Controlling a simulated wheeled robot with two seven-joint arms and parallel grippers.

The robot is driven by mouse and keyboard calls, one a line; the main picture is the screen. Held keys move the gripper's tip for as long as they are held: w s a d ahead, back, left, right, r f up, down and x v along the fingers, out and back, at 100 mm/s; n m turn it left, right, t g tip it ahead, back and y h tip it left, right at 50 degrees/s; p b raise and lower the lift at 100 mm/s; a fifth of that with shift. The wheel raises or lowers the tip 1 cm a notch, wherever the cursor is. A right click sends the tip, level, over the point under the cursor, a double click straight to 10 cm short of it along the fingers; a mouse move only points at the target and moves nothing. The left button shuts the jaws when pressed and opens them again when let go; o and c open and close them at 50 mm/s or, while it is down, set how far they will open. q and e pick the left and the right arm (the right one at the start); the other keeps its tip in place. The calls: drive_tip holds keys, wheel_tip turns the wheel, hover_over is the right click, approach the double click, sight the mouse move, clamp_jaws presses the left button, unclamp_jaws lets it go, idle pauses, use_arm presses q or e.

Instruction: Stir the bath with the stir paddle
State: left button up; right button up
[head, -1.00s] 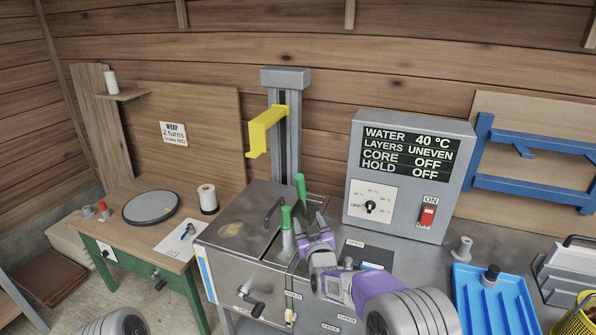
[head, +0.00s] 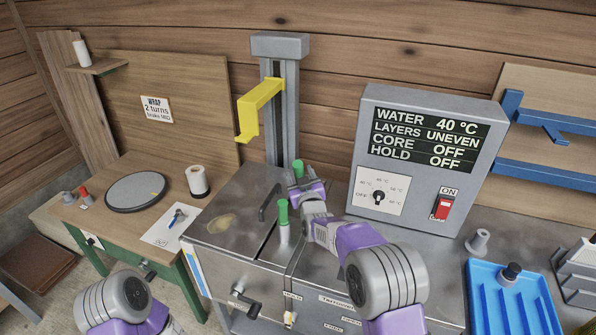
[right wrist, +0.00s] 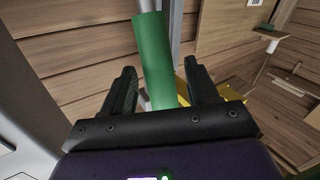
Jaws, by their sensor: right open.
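The bath (head: 235,205) is a steel tank with a stained flat top and a dark bar handle. Two green handles stand upright there: a front one (head: 283,210) above a grey body, and a rear one (head: 298,167). I cannot tell for sure which is the stir paddle. My right gripper (head: 302,183) is open at the rear handle. In the right wrist view a green handle (right wrist: 156,60) rises between the two spread fingers, which do not close on it. The lower ends of the handles are hidden. My left arm shows at bottom left, its gripper out of view.
A yellow bracket (head: 260,105) on a grey column (head: 290,85) stands behind the bath. A control box (head: 425,160) reads water 40 °C, layers uneven, core off, hold off. A wooden table (head: 110,225) is at left; a blue tray (head: 490,300) is at right.

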drive_tip(key=shift+w+a, duration=0.15)
drive_tip(key=shift+w, duration=1.35)
clamp_jaws()
